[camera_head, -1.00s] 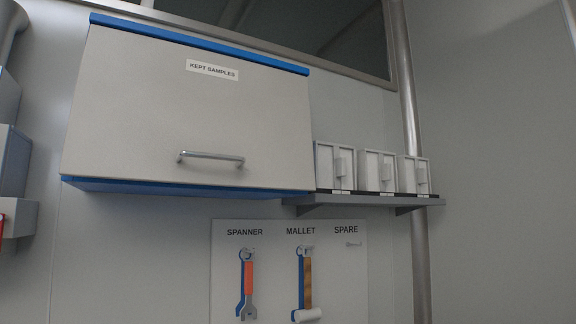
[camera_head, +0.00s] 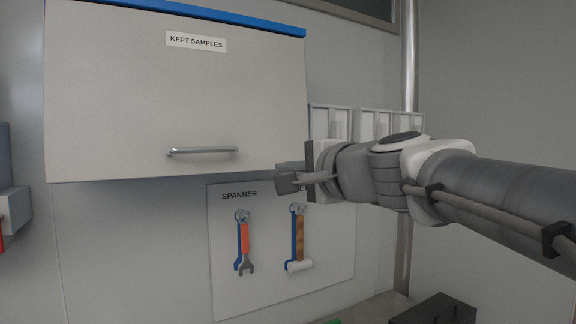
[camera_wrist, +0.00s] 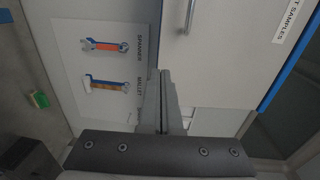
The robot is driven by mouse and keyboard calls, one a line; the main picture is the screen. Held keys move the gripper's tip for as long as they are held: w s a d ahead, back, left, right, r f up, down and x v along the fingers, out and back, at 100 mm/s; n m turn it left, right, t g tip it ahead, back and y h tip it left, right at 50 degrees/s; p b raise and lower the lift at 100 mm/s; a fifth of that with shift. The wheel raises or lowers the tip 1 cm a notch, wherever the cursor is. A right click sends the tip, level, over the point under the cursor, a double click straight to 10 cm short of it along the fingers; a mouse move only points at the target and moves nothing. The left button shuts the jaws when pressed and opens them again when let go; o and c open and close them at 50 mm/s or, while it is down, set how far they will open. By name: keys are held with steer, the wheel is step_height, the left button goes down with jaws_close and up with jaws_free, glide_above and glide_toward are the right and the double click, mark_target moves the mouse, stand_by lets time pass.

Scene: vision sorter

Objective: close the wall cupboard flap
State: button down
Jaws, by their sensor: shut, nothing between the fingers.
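The wall cupboard flap (camera_head: 150,90) is a pale grey panel marked KEPT SAMPLES, with a bar handle (camera_head: 203,151) near its lower edge. It hangs down over the cupboard front below the blue top edge (camera_head: 200,14). No gap shows, but I cannot tell if it is fully flush. My gripper (camera_head: 283,183) is shut and empty, just below the flap's lower right corner in the picture; contact is unclear. In the wrist view, the shut fingers (camera_wrist: 163,75) reach close to the flap's lower edge, with the flap (camera_wrist: 225,50) and handle (camera_wrist: 189,14) beyond.
A tool board (camera_head: 225,280) below the cupboard holds a spanner (camera_head: 244,245) and a mallet (camera_head: 299,240). White boxes (camera_head: 330,120) stand to the right, partly behind my arm. A metal pipe (camera_head: 409,60) runs up the wall. A dark box (camera_head: 435,312) is at lower right.

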mark_target(249, 169)
steer(key=p+x, duration=0.2)
steer(key=x, duration=1)
steer(key=shift+a+f, duration=0.1)
steer(key=shift+w, duration=0.15)
steer(key=x, duration=0.3)
steer(key=shift+w+a+f, duration=0.1)
steer(key=shift+a+f, duration=0.05)
steer(key=shift+f, duration=0.05)
steer(key=shift+r, duration=0.15)
steer(key=shift+r, duration=0.1)
steer(key=shift+b, duration=0.35)
